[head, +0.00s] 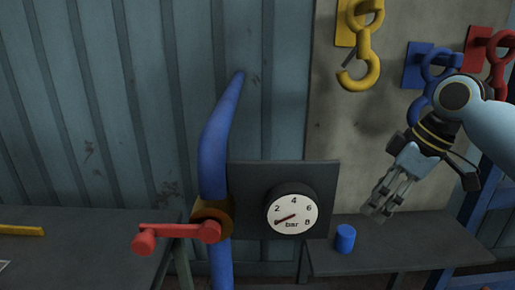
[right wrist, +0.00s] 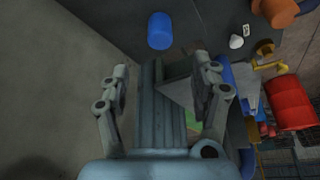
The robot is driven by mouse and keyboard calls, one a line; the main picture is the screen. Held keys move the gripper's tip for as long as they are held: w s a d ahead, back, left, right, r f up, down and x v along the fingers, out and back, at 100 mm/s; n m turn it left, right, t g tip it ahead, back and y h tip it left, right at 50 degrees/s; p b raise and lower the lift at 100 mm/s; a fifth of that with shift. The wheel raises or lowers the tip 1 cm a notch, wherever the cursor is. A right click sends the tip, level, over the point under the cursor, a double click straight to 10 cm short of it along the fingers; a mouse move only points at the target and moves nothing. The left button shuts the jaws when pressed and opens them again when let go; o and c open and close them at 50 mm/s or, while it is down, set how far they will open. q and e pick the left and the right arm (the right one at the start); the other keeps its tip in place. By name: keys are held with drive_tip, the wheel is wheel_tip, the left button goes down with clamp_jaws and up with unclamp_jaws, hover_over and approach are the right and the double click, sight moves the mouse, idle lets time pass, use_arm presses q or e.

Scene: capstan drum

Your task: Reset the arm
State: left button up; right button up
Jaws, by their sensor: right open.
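My right arm comes in from the right edge of the head view. My right gripper (head: 377,208) points down and to the left, in front of the grey wall panel and above the right part of the dark bench. In the right wrist view my right gripper (right wrist: 162,66) has its fingers apart, with nothing held between them. A blue cylinder (head: 345,238) stands on the bench, below and to the left of the gripper and apart from it. It also shows in the right wrist view (right wrist: 160,31), beyond the fingertips. My left gripper is not in view.
A blue pipe (head: 214,155) with a red crank handle (head: 178,232) stands left of a pressure gauge (head: 292,214) on a dark plate. A yellow hook (head: 359,72) hangs at the top. Blue and red hooks hang behind my right arm. A yellow bar (head: 20,230) lies far left.

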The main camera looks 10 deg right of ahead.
drive_tip(key=s+a+f+m+h, duration=0.1)
drive_tip(key=s+a+f+m, duration=0.2)
drive_tip(key=s+a+f, duration=0.45)
drive_tip(key=s+d+f+m+h, duration=0.1)
drive_tip(key=s+m+h, duration=0.3)
drive_tip(key=s, duration=1.2)
wheel_tip(320, 180, down, 38)
drive_tip(key=s+d+m+b, duration=0.2)
drive_tip(key=d+b, duration=0.1)
drive_tip(key=b, duration=0.7)
drive_tip(key=s+f+g+y+b, duration=0.1)
drive_tip(key=s+f+b, duration=0.5)
drive_tip(key=s+f, duration=1.2)
wheel_tip(320, 180, down, 2)
drive_tip(key=shift+d+f+g+b, duration=0.25)
drive_tip(key=shift+g+b, duration=0.1)
drive_tip(key=shift+g, duration=0.15)
